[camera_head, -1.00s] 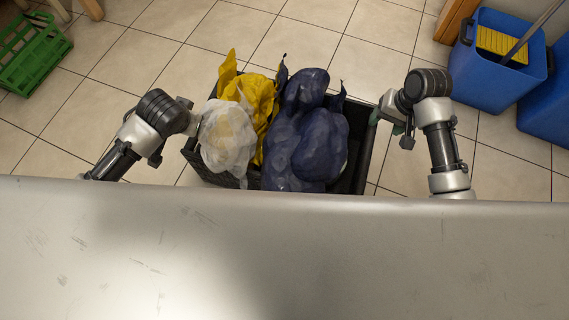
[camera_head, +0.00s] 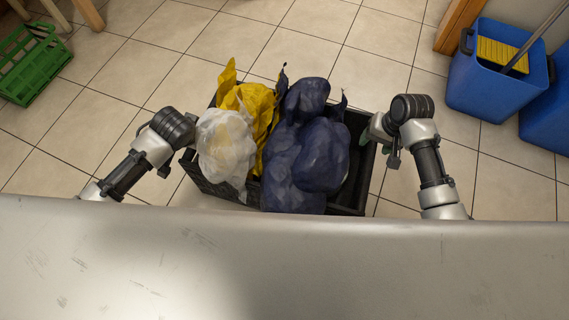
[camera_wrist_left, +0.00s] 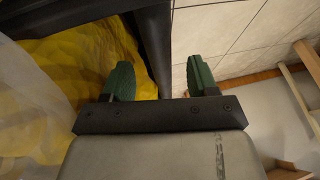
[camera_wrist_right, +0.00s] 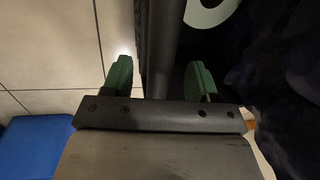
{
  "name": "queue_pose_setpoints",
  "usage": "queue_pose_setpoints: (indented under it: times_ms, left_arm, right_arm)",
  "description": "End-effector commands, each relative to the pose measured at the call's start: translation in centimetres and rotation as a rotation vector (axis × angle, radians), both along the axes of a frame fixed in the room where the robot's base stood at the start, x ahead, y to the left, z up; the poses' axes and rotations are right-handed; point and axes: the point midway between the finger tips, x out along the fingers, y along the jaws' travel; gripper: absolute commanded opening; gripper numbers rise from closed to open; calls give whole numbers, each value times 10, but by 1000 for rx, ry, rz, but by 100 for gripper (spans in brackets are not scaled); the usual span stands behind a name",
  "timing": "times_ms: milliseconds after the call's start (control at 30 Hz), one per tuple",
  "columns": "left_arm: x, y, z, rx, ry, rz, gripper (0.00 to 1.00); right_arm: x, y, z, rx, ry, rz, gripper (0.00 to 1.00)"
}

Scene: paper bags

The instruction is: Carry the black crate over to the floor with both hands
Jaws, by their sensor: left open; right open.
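The black crate (camera_head: 364,182) stands below me in the head view, filled with bags: a white one (camera_head: 226,150), a yellow one (camera_head: 256,103) and dark blue ones (camera_head: 320,158). My right gripper (camera_head: 374,128) is at its right wall. In the right wrist view the open fingers (camera_wrist_right: 160,80) sit on either side of the crate's rim (camera_wrist_right: 161,45). In the left wrist view my left gripper (camera_wrist_left: 160,82) is open, with the rim (camera_wrist_left: 154,40) between its fingers. In the head view the left fingers are mostly hidden beside the white bag.
Blue bins (camera_head: 490,95) stand at the right, one with a yellow wringer (camera_head: 502,55). A green crate (camera_head: 32,66) lies at the far left near wooden legs (camera_head: 88,14). The tiled floor (camera_head: 330,50) behind the black crate is clear.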

Motion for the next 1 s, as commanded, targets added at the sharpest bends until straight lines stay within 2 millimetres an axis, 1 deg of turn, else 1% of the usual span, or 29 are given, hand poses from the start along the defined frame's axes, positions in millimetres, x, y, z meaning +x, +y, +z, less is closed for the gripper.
queue_pose_setpoints:
  times_ms: [33,100,300,433,667,767,1000]
  left_arm:
    - [4,1,-8,1,2,2,59]
    - [8,2,-18,1,2,2,59]
    - [16,3,-34,0,1,0,59]
    - [17,3,-38,0,0,-1,59]
    - [17,3,-38,0,0,-1,59]
    - [17,3,-38,0,0,-1,45]
    - [17,3,-38,0,0,0,8]
  right_arm:
    - [0,2,-9,2,3,0,59]
    - [0,4,-19,2,3,1,59]
    - [2,7,-37,0,0,0,59]
    - [2,8,-41,0,0,1,59]
    - [2,8,-41,0,0,1,59]
    - [2,8,-41,0,0,1,45]
    - [2,8,-41,0,0,1,8]
